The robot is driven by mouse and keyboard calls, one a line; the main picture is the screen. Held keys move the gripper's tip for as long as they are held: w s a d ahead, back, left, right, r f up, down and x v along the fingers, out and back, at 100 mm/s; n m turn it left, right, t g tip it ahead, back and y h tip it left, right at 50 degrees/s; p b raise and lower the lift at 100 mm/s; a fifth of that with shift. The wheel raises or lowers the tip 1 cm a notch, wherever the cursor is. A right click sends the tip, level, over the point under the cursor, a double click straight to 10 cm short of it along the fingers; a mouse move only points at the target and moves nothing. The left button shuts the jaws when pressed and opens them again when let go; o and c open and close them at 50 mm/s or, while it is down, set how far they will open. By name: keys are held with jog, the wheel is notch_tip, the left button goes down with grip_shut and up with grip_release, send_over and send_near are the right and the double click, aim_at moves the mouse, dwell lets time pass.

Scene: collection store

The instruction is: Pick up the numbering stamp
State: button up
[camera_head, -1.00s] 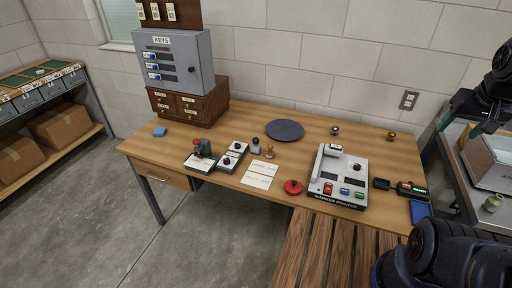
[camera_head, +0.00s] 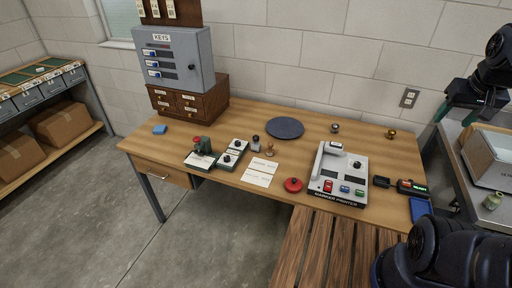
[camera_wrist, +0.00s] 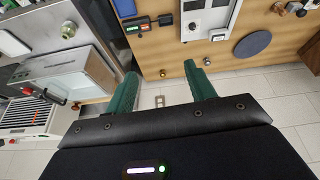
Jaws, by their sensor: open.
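Two small hand stamps stand upright near the middle of the desk in the head view. The grey one with a black knob, which looks like the numbering stamp (camera_head: 256,145), stands just left of a wooden-handled stamp (camera_head: 270,149). Small items at the top right edge of the wrist view may be these stamps, but they are cut off. My gripper (camera_wrist: 164,82) is open and empty, its green fingers spread, with wall and the desk's back edge beyond them. In the head view my gripper is at the far right, well away from the stamps.
The desk (camera_head: 300,120) also holds a dark round mat (camera_head: 285,128), paper cards (camera_head: 260,172), a red round item (camera_head: 293,185), a marker printer (camera_head: 338,178) and a green press with red knob (camera_head: 201,147). A key cabinet (camera_head: 178,60) stands left. A side table holds a box (camera_head: 490,155).

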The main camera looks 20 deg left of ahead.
jog(key=w+a+f+n+g, duration=0.2)
jog(key=w+a+n, duration=0.5)
jog(key=w+a, duration=1.25)
jog(key=n+g, duration=0.2)
jog(key=n, duration=0.8)
send_over(256, 143)
jog(key=f, duration=3)
jog(key=shift+w+d+f, duration=0.1)
jog(key=shift+w+d, duration=0.1)
jog(key=shift+w, duration=0.2)
jog(key=shift+s+a+f, duration=0.1)
jog(key=shift+a+f, duration=0.05)
jog(key=shift+f, duration=2.6)
jog(key=shift+s+a+f, duration=0.1)
jog(key=shift+a+f, duration=0.05)
jog(key=shift+f, duration=2.6)
jog(key=shift+c, duration=0.4)
